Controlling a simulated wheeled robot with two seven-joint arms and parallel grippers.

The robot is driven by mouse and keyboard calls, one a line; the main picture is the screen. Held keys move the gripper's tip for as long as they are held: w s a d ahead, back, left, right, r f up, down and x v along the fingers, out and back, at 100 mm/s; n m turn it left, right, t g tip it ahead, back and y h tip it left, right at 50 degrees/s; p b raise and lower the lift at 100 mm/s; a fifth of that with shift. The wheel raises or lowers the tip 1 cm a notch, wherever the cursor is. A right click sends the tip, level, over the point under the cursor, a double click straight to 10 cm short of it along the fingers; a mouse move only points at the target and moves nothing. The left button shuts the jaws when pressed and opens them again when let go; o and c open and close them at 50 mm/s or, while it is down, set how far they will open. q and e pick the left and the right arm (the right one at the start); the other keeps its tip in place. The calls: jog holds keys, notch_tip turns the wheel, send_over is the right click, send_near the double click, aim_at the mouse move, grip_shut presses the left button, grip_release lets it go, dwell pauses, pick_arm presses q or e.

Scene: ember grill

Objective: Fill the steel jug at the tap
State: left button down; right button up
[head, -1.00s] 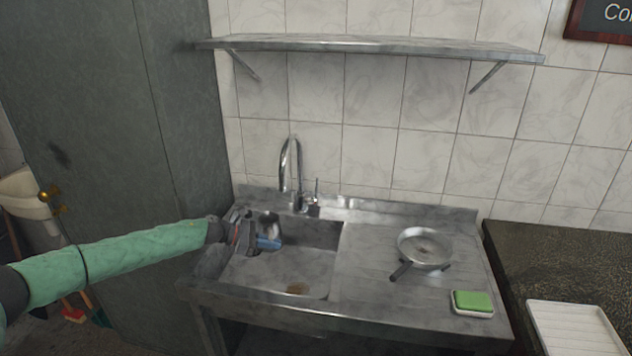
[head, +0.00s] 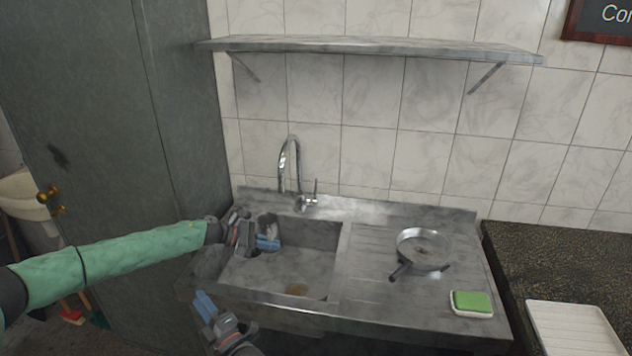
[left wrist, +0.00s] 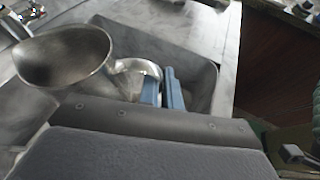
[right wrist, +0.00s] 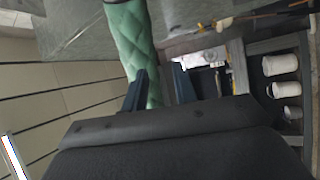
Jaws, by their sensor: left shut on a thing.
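The steel jug (head: 267,221) is in the left part of the sink basin (head: 313,265), below and left of the tap (head: 291,150). In the left wrist view the jug (left wrist: 62,58) shows its wide mouth, and its inside looks empty as far as I can see. My left gripper (head: 268,242) is shut on the jug's curved handle (left wrist: 136,70), its blue fingers close together there. My right gripper (head: 203,306) is in front of the sink's front edge. In the right wrist view its fingers (right wrist: 160,80) are apart with nothing held between them.
A steel pan (head: 423,247) sits on the drainboard, with a green sponge (head: 472,301) on a white dish near its front corner. A shelf (head: 370,46) hangs above. A dark counter (head: 560,260) with a white tray (head: 575,325) stands at right.

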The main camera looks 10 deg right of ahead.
aim_at(315, 191)
notch_tip(315, 191, up, 5)
jog(key=n+y, duration=0.1)
jog(key=n, duration=0.2)
jog(key=w+d+r+n+h, duration=0.15)
jog(key=w+d+n, duration=0.25)
jog(key=w+d, duration=0.65)
jog(key=w+d+n+h, duration=0.3)
jog(key=w+d+n, duration=0.3)
jog(key=d, duration=0.8)
jog(key=w+d+r+n+t+h, duration=0.1)
jog(key=w+d+r+h, duration=0.35)
jog(key=d, duration=0.75)
jog(key=w+d+r+n+t+h, duration=0.1)
jog(key=w+d+r, duration=0.5)
jog(key=w+d, duration=0.45)
jog(key=w+a+f+n+g+y, duration=0.4)
jog(key=w+a+f+n+y, duration=0.15)
jog(key=w+f, duration=0.55)
jog(key=shift+m+y, duration=0.35)
jog(key=x, duration=0.6)
jog(key=a+f+x, duration=0.1)
jog(key=x, duration=0.3)
jog(key=shift+s+a, duration=0.1)
jog(key=shift+s, duration=0.2)
